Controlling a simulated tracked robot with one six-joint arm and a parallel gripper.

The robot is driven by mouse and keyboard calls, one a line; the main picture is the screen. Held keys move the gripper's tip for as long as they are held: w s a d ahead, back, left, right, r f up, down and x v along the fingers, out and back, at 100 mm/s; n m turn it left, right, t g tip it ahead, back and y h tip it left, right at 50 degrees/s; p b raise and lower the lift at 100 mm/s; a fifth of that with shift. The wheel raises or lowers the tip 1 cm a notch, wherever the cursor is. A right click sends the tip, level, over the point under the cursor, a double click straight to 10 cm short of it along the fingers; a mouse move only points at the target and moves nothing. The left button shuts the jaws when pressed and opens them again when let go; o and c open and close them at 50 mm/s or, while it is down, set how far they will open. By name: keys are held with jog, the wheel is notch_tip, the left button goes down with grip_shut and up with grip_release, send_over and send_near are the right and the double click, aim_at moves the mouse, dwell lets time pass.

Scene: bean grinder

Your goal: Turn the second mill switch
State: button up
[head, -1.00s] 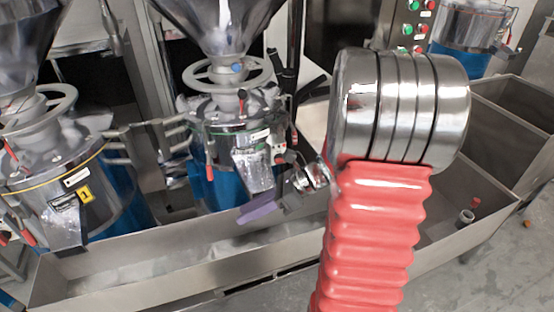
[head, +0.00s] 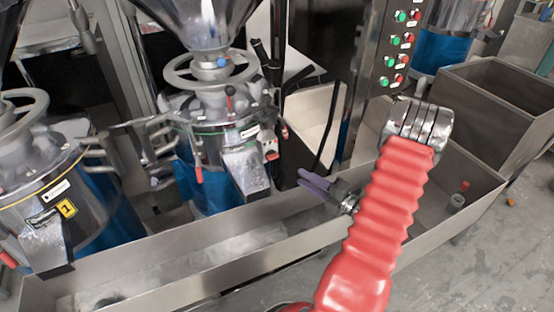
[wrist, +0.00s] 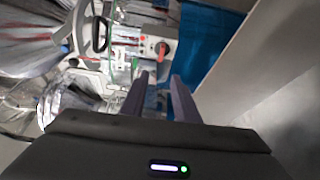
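The second mill (head: 205,105) is the metal grinder with a hopper and handwheel left of centre in the head view. Its switch (head: 271,155), a small grey box with a red knob, sits on its right side. The switch (wrist: 163,50) also shows in the wrist view, upper middle, just beyond the fingertips. My gripper (head: 314,183) has purple fingers and is right of and below the switch in the head view. In the wrist view my gripper (wrist: 160,76) has its fingers apart with nothing between them. It does not visibly touch the switch.
Another mill (head: 60,195) with a yellow "1" label stands at the left. A long metal trough (head: 225,245) runs in front of the mills. A panel (head: 401,45) of green and red buttons is behind my arm. Dark hoses hang right of the second mill.

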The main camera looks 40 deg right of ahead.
aim_at(272, 156)
jog(key=shift+d+f+m+h, duration=0.3)
jog(key=shift+d+m, duration=0.1)
jog(key=shift+m, duration=0.1)
jog(key=shift+r, duration=0.1)
jog(key=w+a, duration=0.1)
jog(key=w, duration=1.2)
jog(key=shift+w+a, duration=0.3)
jog(key=shift+c, duration=0.4)
grip_shut()
